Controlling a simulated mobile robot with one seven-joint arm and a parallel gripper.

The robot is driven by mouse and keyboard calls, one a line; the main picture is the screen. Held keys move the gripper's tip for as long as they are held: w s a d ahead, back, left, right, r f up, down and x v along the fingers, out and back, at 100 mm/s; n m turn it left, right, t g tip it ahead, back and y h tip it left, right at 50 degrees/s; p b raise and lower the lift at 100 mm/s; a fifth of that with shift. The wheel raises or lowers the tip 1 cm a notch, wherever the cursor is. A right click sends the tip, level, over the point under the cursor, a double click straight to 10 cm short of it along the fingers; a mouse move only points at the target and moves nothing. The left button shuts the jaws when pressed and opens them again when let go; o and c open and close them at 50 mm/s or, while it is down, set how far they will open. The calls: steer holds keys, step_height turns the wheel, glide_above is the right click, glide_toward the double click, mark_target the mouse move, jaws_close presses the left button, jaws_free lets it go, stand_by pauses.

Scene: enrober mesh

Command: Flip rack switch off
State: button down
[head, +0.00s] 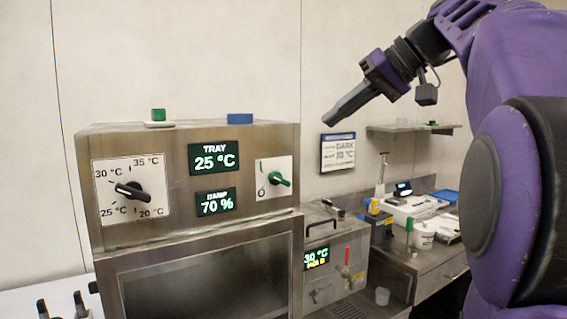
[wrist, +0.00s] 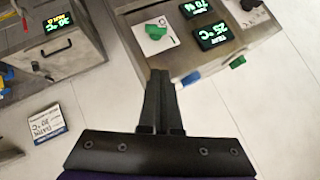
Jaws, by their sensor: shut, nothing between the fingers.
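A switch with a green handle (head: 280,179) sits on a white plate (head: 266,190) at the right of the steel cabinet's front. The plate carries a line mark above and a ring mark below. I cannot read which mark the handle stands at, nor a rack label. The green handle also shows in the wrist view (wrist: 155,32), beyond my fingertips. My gripper (head: 328,122) is shut and empty, above and to the right of the switch, apart from it. Its closed fingers show in the wrist view (wrist: 160,76).
The cabinet (head: 195,137) has a temperature dial (head: 131,190), two green-lit displays and a dark window. A green block (head: 158,115) and a blue block (head: 240,119) sit on top. A smaller steel box (head: 338,228) stands to the right, before a cluttered bench. A sign (head: 338,152) hangs behind.

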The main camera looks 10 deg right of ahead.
glide_toward(275, 174)
steer(key=w, duration=0.1)
steer(key=w+a, duration=0.1)
steer(key=w, duration=0.1)
steer(key=shift+a, duration=0.25)
steer(key=shift+s+a+f+b, duration=0.1)
steer(key=shift+a+f+b, duration=0.2)
steer(key=shift+f, duration=0.25)
steer(key=shift+a+f+b, duration=0.3)
steer(key=shift+f, duration=0.2)
steer(key=shift+s+a+f, duration=0.15)
steer(key=shift+a+f, duration=0.2)
steer(key=shift+f, duration=0.3)
steer(key=shift+a+h, duration=0.15)
steer(key=shift+h, duration=0.15)
